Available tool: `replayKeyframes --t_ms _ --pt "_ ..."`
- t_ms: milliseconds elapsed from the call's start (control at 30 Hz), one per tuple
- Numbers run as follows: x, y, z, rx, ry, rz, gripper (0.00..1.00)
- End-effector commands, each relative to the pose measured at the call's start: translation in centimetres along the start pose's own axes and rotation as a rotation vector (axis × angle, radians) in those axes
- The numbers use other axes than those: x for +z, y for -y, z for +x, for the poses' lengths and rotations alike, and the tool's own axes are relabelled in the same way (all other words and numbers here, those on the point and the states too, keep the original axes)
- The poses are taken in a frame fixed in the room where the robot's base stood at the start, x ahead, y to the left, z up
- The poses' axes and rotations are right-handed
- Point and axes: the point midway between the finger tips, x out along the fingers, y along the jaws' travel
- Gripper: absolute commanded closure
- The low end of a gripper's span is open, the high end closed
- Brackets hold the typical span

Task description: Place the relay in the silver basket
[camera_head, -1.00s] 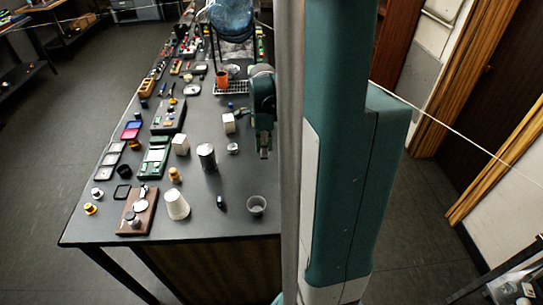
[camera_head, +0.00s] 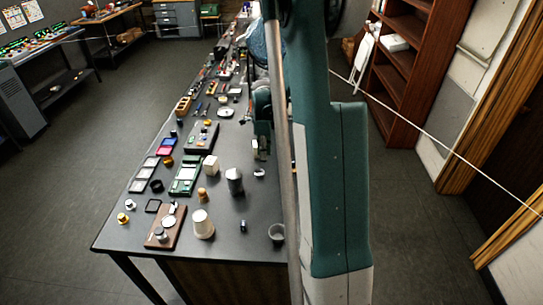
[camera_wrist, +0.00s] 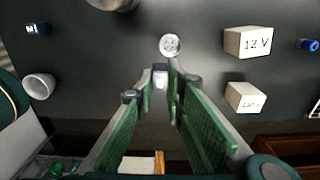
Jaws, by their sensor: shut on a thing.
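My gripper (camera_head: 261,154) hangs over the right side of the dark bench; its fingers also show in the wrist view (camera_wrist: 161,76). The fingertips are closed on a small whitish block, taken as the relay (camera_wrist: 160,70), which the fingers partly hide. A small round silver dish (camera_wrist: 170,45) lies just beyond the fingertips; it also shows in the head view (camera_head: 259,173). A grey open cup (camera_wrist: 38,87) stands at the left of the wrist view, near the bench's front edge in the head view (camera_head: 277,233). I cannot tell which of these is the silver basket.
A white block marked 12 V (camera_wrist: 248,42) and another white block (camera_wrist: 245,97) stand right of the fingers. A small blue part (camera_wrist: 37,28) lies at upper left.

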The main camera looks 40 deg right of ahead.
Motion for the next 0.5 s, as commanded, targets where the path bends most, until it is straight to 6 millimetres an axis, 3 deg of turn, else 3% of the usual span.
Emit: replayKeyframes --t_ms 200,500 --pt "1.9 1.7 0.2 0.000 0.000 -0.001 0.97" --pt "2.4 2.3 0.5 0.000 0.000 0.000 0.97"
